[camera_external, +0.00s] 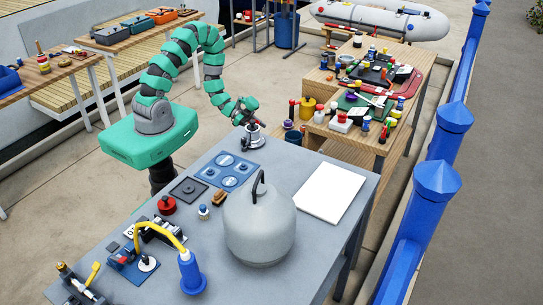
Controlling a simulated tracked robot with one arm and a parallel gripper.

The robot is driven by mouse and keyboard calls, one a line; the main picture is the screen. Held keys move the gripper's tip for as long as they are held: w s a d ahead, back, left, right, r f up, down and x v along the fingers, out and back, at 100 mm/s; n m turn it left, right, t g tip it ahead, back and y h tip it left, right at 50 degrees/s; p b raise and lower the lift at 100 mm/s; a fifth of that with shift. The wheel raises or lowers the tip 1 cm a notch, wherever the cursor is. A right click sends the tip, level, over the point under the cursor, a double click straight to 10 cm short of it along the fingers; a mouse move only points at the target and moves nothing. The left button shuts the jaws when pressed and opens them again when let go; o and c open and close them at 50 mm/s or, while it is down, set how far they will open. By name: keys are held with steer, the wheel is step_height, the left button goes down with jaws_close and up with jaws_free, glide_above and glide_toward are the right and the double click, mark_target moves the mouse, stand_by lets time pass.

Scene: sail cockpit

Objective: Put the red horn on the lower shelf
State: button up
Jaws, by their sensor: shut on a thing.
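My gripper (246,113) is over the far edge of the grey table (325,240), left of the wooden stand. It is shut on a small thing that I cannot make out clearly. A small grey metal piece (253,137) shows directly under the fingers, at the table's far edge. I cannot tell which thing is the red horn. A squat red item with a dark top (167,205) stands on the grey table. The wooden stand has a lower shelf (330,132) at its near end, with small red, white and yellow items on it.
A large grey gas bottle (260,228) stands on the table beside a white board (331,192). Blue panels (228,170) lie near my gripper. Blue posts (436,178) line the right side.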

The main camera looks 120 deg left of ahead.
steer(key=d+r+b, duration=0.1)
steer(key=s+d+r+b, duration=0.1)
steer(key=shift+d+r, duration=0.2)
steer(key=shift+r, duration=0.1)
steer(key=w+a+b, duration=0.1)
steer(key=b, duration=0.4)
steer(key=shift+w, duration=0.1)
steer(key=w+a, duration=0.3)
steer(key=w+a+b, duration=0.1)
steer(key=w+a, duration=0.2)
steer(key=w+a+f, duration=0.1)
steer(key=w+a, duration=0.2)
steer(key=a, duration=0.1)
steer(key=shift+b, duration=0.4)
steer(key=shift+f+b, duration=0.5)
steer(key=shift+f, duration=1.25)
steer(key=o, duration=1)
steer(key=shift+o, duration=0.2)
